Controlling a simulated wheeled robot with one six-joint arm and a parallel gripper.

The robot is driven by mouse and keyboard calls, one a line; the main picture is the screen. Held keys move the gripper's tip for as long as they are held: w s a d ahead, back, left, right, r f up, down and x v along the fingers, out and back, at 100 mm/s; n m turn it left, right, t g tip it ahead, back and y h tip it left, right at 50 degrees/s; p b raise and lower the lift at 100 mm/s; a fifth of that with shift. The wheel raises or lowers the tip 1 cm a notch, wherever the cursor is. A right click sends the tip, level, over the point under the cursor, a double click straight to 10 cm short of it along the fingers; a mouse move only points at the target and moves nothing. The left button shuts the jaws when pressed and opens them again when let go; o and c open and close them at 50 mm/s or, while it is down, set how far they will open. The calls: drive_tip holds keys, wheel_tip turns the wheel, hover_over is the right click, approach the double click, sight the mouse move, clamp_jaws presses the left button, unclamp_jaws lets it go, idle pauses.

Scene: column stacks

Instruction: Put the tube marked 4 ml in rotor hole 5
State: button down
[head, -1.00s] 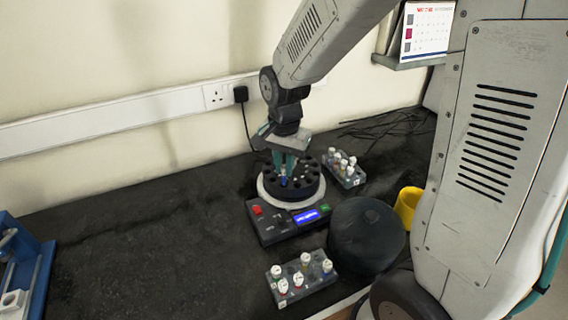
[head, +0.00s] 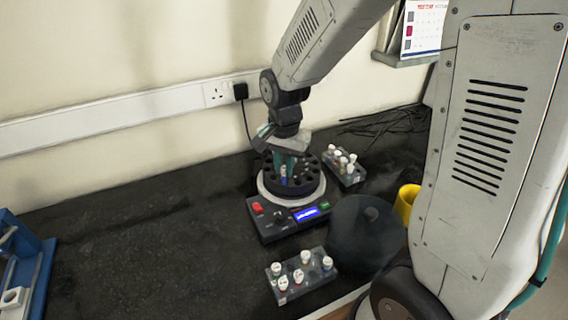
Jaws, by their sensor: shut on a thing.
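The centrifuge (head: 288,220) stands on the dark bench with its round black rotor (head: 308,188) uncovered. My gripper (head: 284,172) is over the left part of the rotor, pointing down. It is shut on a small tube (head: 284,171) with a blue part showing between the teal fingers. The tube is at or just above the rotor holes; I cannot tell whether its lower end is inside one. The hole numbers and the tube's marking are too small to read.
A grey rack (head: 304,288) with several white-capped tubes stands in front. Another rack (head: 354,180) with several tubes is behind right of the rotor. A dark round lid (head: 362,235) and a yellow cup (head: 406,201) are at right. The bench at left is clear up to a blue device (head: 40,262).

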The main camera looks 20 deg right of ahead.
drive_tip(key=shift+f, duration=1.05)
drive_tip(key=shift+f, duration=0.15)
drive_tip(key=c, duration=1)
unclamp_jaws()
drive_tip(key=shift+r, duration=3)
